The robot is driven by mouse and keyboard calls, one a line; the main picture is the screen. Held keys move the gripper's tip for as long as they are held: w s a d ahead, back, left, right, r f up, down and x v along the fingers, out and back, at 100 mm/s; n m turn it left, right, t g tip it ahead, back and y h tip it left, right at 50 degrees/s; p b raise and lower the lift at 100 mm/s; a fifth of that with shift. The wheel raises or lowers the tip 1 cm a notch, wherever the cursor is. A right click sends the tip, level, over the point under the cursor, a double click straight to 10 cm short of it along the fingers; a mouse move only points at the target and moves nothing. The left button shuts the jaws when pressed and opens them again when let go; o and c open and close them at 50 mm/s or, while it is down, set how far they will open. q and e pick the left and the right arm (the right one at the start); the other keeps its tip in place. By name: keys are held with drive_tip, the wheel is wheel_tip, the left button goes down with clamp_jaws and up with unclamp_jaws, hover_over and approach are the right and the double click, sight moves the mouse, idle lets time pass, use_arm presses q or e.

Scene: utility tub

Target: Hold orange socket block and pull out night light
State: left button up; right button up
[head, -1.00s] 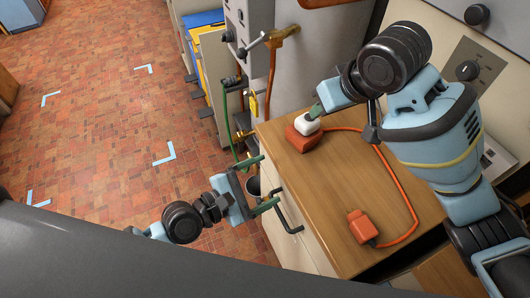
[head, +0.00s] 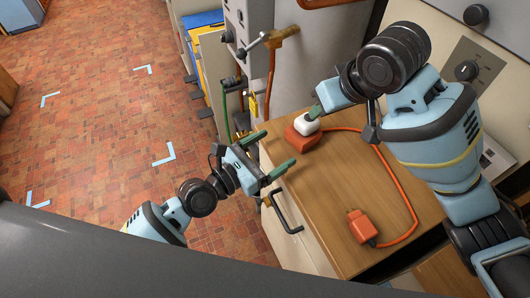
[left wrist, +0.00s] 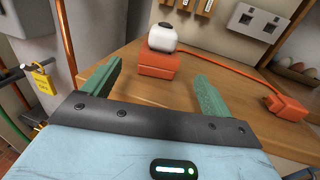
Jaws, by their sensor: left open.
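The orange socket block (head: 302,138) lies on the wooden counter near its far left corner. The white night light (head: 307,125) sits on top of it, upright. In the left wrist view the block (left wrist: 158,65) and night light (left wrist: 162,37) show ahead, between and beyond my green fingers. My left gripper (head: 280,147) is open and empty, just left of the block and apart from it. My right gripper (head: 318,110) is at the night light from above; only a green finger part shows, and its grip is hidden.
An orange cord (head: 385,170) runs from the block across the wooden counter (head: 330,190) to an orange plug (head: 362,227). A black drawer handle (head: 287,215) juts out below my left gripper. Pipes and a yellow padlock (left wrist: 43,82) are at the left.

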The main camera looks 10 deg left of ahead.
sight(294, 137)
use_arm(q)
drive_tip(key=shift+x, duration=3.1)
drive_tip(key=shift+c, duration=0.2)
drive_tip(key=c, duration=1.2)
use_arm(e)
drive_tip(key=o, duration=0.5)
drive_tip(key=shift+a, duration=0.1)
drive_tip(key=shift+c, duration=0.2)
use_arm(q)
drive_tip(key=shift+s, duration=0.1)
use_arm(e)
drive_tip(key=shift+o, duration=1.3)
drive_tip(key=shift+w+a, duration=0.2)
drive_tip(key=shift+a, duration=0.05)
drive_tip(key=shift+o, duration=0.6)
drive_tip(key=shift+w+a+n+g+h, duration=0.35)
drive_tip(key=shift+a+n+g, duration=0.1)
drive_tip(key=shift+a+g, duration=0.15)
drive_tip(key=shift+w+a+n+g+h, duration=0.35)
drive_tip(key=shift+a+n+g, duration=0.1)
drive_tip(key=shift+g, duration=0.15)
drive_tip(key=shift+w+a+r+n+g+h, duration=0.2)
drive_tip(key=shift+w+r+n+g+h, duration=0.15)
drive_tip(key=shift+w+g+h, duration=0.15)
drive_tip(key=shift+w+d+r+g+h, duration=0.15)
drive_tip(key=shift+w+r+g+h, duration=0.15)
drive_tip(key=shift+r, duration=0.2)
drive_tip(key=shift+w+d+r+g+h, duration=0.2)
drive_tip(key=shift+w+r+g, duration=0.1)
drive_tip(key=shift+w+r, duration=0.15)
